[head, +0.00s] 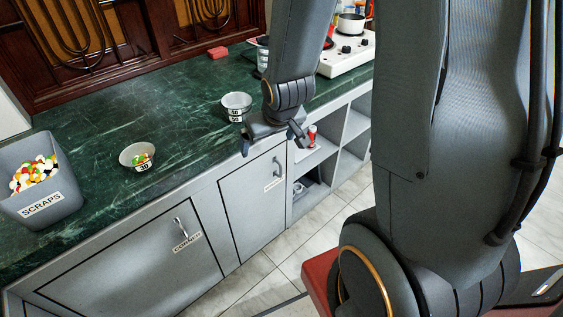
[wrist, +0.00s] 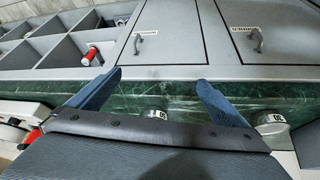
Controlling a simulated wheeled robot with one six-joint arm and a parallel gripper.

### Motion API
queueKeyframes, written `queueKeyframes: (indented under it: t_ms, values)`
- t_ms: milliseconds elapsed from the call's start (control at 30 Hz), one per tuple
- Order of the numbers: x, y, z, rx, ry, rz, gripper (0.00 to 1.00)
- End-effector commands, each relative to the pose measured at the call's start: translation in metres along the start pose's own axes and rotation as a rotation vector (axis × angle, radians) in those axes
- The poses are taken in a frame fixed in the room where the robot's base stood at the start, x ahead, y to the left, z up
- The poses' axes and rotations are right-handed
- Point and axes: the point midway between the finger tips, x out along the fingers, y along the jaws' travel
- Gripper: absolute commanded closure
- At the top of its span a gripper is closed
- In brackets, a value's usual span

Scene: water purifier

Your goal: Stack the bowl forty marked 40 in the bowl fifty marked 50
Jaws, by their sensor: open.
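The bowl marked 40 (head: 236,102) sits in the bowl marked 50 (head: 236,116) on the green counter in the head view, with one label above the other. The stack looks upright. My gripper (head: 273,144) is open and empty, just right of and in front of the stack, near the counter's front edge, apart from the bowls. In the wrist view, my gripper (wrist: 158,78) has its two fingers spread with nothing between them.
A bowl marked 30 (head: 137,157) holds colourful bits. A grey SCRAPS bin (head: 45,200) full of bits stands at the left. A red block (head: 218,52) lies at the back. A white stove (head: 345,55) with a pot (head: 351,23) stands at the right. The middle counter is clear.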

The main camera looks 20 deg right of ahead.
Motion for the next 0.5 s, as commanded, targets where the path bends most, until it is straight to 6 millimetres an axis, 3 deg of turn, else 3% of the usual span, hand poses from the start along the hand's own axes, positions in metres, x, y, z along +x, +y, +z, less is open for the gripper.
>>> queueKeyframes:
  t_ms: [100, 300, 500]
  values:
    - [-0.036, -0.008, 0.032, 0.024, -0.16, -0.004, 0.02]
    - [-0.082, -0.02, 0.077, 0.055, -0.363, -0.019, 0.02]
    - [-0.098, -0.025, 0.092, 0.064, -0.433, -0.026, 0.02]
